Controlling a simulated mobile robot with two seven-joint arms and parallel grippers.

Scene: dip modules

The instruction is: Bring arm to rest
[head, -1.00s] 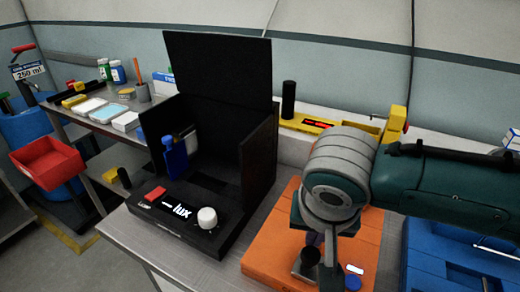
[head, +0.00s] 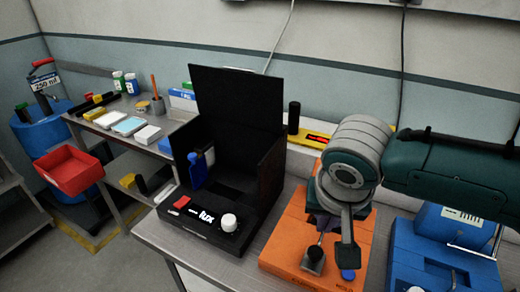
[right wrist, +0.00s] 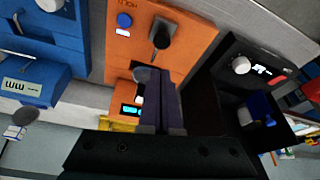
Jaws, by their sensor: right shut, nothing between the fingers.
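My right arm comes in from the right in the head view, with its right gripper (head: 325,224) pointing down above the orange module (head: 295,235). The right gripper is shut and empty; its dark fingers also show in the right wrist view (right wrist: 161,106). The wrist hides part of the orange module, and the fingertips are hard to make out in the head view. A black knob or lever (head: 313,258) and a blue button (head: 348,274) are on the orange module. My left gripper is not in view.
A black open box with a raised lid (head: 237,105) stands left of the orange module. A blue module (head: 408,262) stands to the right, under my forearm. A yellow device (head: 318,138) lies behind. A red bin (head: 70,172) is at far left. Floor is clear in front.

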